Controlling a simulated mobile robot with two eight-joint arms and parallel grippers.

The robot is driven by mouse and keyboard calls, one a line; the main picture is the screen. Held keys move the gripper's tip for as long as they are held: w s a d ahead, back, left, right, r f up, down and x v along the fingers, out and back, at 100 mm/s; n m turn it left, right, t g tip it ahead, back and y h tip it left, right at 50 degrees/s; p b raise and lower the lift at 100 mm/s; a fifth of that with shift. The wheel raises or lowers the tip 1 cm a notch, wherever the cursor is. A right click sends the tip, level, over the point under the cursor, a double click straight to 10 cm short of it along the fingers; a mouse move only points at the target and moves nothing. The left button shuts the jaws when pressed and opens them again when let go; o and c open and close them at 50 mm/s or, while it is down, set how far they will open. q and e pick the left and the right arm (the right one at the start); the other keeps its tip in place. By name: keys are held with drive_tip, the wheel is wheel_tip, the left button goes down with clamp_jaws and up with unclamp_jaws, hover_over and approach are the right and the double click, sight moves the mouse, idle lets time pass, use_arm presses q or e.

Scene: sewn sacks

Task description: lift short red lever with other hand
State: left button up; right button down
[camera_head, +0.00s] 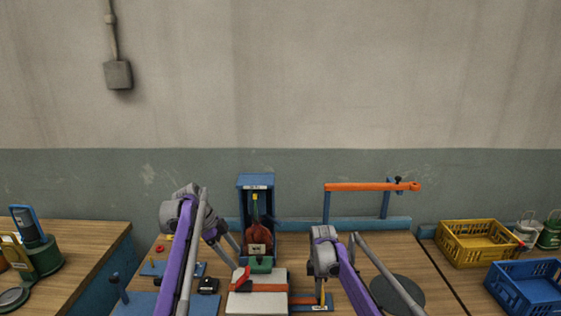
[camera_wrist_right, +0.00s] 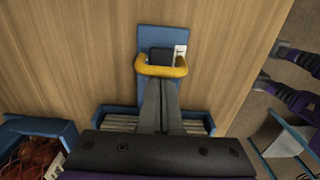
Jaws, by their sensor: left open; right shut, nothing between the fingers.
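A short red lever (camera_head: 240,278) stands tilted at the left end of a pale grey block (camera_head: 258,302) in the head view. My left gripper (camera_head: 232,254) is open above and behind the lever, beside the blue frame, apart from the lever as far as I can tell. My right gripper (camera_wrist_right: 163,84) is shut and empty. Its fingertips are at a yellow handle (camera_wrist_right: 150,71) on a blue plate (camera_wrist_right: 160,37); whether they touch it is unclear. The handle also shows in the head view (camera_head: 322,299).
A blue frame (camera_head: 243,190) holds a reddish-brown sack (camera_head: 258,236). An orange bar (camera_head: 358,187) stands behind to the right. A yellow crate (camera_head: 470,257) and a blue crate (camera_head: 507,290) stand right. A dark round disc (camera_head: 408,294) lies beside my right arm.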

use_arm(q)
drive_tip(key=x, duration=0.7)
drive_tip(key=shift+f, duration=0.25)
use_arm(e)
drive_tip(key=shift+d, duration=0.15)
use_arm(q)
drive_tip(key=c, duration=1.2)
drive_tip(key=shift+r, duration=0.1)
